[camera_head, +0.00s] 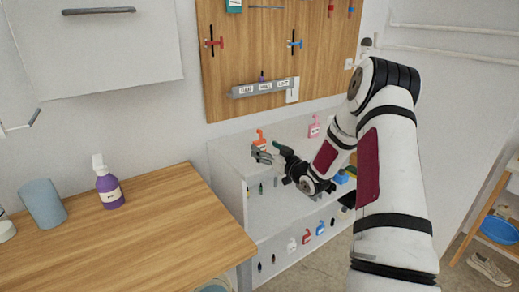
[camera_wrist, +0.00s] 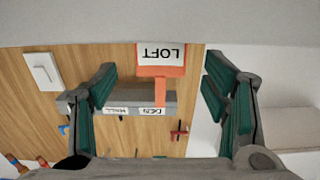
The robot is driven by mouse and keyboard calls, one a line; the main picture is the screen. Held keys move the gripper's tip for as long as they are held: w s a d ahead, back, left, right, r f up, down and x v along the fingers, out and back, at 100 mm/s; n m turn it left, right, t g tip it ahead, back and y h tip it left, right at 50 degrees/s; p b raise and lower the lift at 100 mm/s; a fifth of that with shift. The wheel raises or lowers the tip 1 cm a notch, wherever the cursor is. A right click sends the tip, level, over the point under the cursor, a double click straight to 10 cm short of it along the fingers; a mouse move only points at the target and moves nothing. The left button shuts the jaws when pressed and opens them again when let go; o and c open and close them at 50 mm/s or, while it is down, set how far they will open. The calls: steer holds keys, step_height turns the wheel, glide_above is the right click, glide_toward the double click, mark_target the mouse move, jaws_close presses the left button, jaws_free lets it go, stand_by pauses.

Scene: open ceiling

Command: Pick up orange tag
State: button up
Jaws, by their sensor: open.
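The orange tag (camera_head: 260,135) stands at the back left on top of the white shelf unit, with my gripper (camera_head: 268,153) just in front of it. In the wrist view, which is upside down, the orange tag (camera_wrist: 158,72) has a white label reading LOFT and a narrow orange strip. It appears between the two green-padded fingers of my gripper (camera_wrist: 160,70), with a visible gap on both sides. The gripper is open and holds nothing. The tag's depth relative to the fingertips is hard to tell.
A pink tag (camera_head: 314,129) stands farther right on the white unit (camera_head: 225,160). A grey labelled rail (camera_head: 265,88) is fixed to the wooden pegboard (camera_head: 222,65) behind. A wooden counter (camera_head: 150,235) with a purple bottle (camera_head: 109,188) is at left.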

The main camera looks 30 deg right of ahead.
mark_target(261, 146)
steer(key=w, duration=0.4)
steer(key=shift+w+a+f, duration=0.1)
steer(key=shift+w+f, duration=0.2)
steer(key=shift+f, duration=0.05)
steer(key=c, duration=1.3)
steer(key=shift+r, duration=0.15)
